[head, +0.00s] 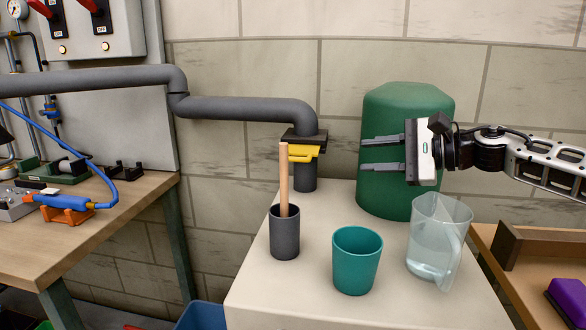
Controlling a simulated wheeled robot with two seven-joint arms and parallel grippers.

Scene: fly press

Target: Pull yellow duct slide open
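The yellow duct slide (306,152) sits in a dark housing (304,137) at the lower end of the grey duct (250,108), near the back of the white table. A wooden rod in front covers its left part. My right gripper (364,154) comes in from the right, its two fingers spread apart and pointing left at the slide. It is to the right of the slide, with a gap between them, in front of the green tank (400,110). Nothing shows between its fingers. My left gripper is not in view.
On the white table (310,285) stand a dark cup (285,240) with an upright wooden rod (283,180), a teal cup (357,262) and a clear jug (436,240) of liquid. A wooden workbench (90,235) with tools is at the left.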

